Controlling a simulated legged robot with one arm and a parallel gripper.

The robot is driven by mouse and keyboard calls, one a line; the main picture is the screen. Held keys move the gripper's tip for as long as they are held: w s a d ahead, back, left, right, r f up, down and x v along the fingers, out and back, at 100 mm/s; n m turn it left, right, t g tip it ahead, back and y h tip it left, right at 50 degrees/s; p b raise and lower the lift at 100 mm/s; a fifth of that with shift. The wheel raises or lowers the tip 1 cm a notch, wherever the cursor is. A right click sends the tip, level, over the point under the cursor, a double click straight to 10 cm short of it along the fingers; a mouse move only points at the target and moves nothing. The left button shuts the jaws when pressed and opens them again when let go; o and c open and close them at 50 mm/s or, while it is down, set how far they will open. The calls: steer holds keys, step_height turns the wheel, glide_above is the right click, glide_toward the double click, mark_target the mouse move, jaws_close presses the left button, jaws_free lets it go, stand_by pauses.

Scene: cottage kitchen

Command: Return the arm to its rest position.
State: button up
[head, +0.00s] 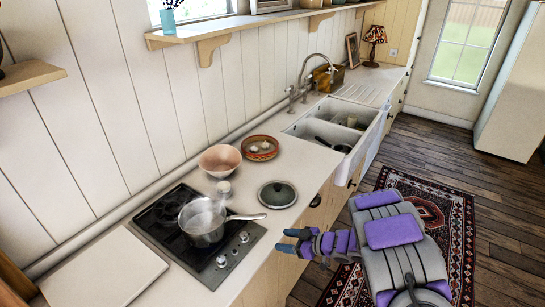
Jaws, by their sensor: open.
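My gripper (290,240) shows in the head view at the front edge of the counter (305,165), just right of the hob. Its jaws are open and I see nothing between them. My purple and grey arm stretches from the lower right towards the counter. A pot (203,222) stands on the black hob (168,215), its handle pointing right towards my gripper. A dark round lid (277,194) lies on the counter above and left of my gripper, apart from it.
A pink bowl (220,158), a patterned bowl (260,148) and a small white cup (224,187) stand near the wall. A double sink (340,118) lies further back. A white board (95,275) is at the lower left. The rug (458,235) and floor at right look clear.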

steer(key=w+d+r+m+t+h+b, duration=0.1)
steer(key=w+d+r+h, duration=0.25)
steer(key=d, duration=0.25)
steer(key=w+d+r+m+t+h+b, duration=0.1)
steer(key=w+d+r+m+t+h, duration=0.15)
steer(key=d+h, duration=0.3)
steer(key=s+d+r+m+g+h+b, duration=0.1)
steer(key=s+d+r+m+g+h, duration=0.1)
steer(key=s+d+r+m+h, duration=0.55)
steer(key=s+r+g+b, duration=0.1)
steer(key=s+r+g, duration=0.1)
steer(key=s, duration=0.6)
steer(key=s+r+g+b, duration=0.1)
steer(key=s+r+g, duration=0.15)
steer(key=s, duration=0.55)
steer(key=s+a+g+y, duration=0.1)
steer(key=s+a, duration=0.3)
steer(key=s, duration=0.4)
steer(key=s+a+g+y, duration=0.2)
steer(key=s+a, duration=0.3)
steer(key=s, duration=0.3)
steer(key=s+a+f+g+y+b, duration=0.1)
steer(key=s+a+g+y, duration=0.1)
steer(key=s+a, duration=0.3)
steer(key=s, duration=0.4)
steer(key=shift+a+m+g, duration=0.25)
steer(key=shift+m+g, duration=0.15)
